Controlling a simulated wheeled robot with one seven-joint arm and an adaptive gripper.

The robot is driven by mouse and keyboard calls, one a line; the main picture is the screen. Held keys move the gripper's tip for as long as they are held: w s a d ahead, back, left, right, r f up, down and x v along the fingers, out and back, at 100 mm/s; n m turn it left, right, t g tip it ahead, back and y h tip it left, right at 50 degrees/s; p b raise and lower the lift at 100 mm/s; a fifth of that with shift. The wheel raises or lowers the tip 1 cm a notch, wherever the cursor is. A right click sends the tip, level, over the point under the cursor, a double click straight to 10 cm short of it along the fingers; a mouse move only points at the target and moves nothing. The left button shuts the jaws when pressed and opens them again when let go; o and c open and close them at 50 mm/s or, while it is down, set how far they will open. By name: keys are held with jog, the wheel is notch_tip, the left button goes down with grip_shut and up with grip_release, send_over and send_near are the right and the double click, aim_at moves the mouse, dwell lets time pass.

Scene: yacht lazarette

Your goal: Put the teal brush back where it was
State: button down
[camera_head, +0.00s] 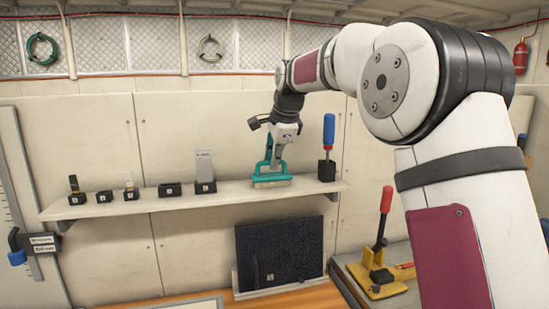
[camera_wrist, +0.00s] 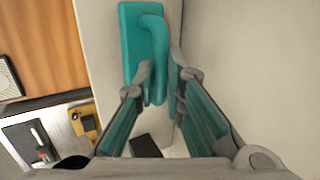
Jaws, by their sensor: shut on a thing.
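The teal brush (camera_head: 270,180) has a loop handle and pale bristles pointing down. It is upright over the right part of the wall shelf (camera_head: 230,190). I cannot tell whether its bristles touch the shelf. My gripper (camera_head: 276,155) comes from above and is shut on the brush's handle. In the wrist view the brush (camera_wrist: 145,45) shows its teal back and handle, with both fingers (camera_wrist: 160,82) closed around the handle. The spot directly under the brush is hidden.
A blue-handled tool (camera_head: 329,133) stands in a black holder just right of the brush. To the left are a grey block (camera_head: 204,166) in a holder, a black holder (camera_head: 170,189) and several small holders. Below stand a dark panel (camera_head: 280,252) and a red-handled yellow clamp (camera_head: 383,265).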

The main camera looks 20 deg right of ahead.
jog(key=c, duration=1.7)
grip_release()
jog(key=shift+o, duration=0.2)
jog(key=a+b+v, duration=0.1)
jog(key=v, duration=1.1)
jog(key=s+n, duration=0.4)
jog(key=s, duration=0.4)
jog(key=s+f+n, duration=0.7)
jog(key=s+f, duration=0.2)
jog(key=s, duration=0.5)
jog(key=s+f+n, duration=0.6)
jog(key=s+f, duration=0.4)
jog(key=s, duration=0.5)
jog(key=shift+s+f+n+h, duration=0.2)
jog(key=shift+f+n+h, duration=0.15)
jog(key=shift+n+h, duration=0.05)
jog(key=shift+d, duration=0.15)
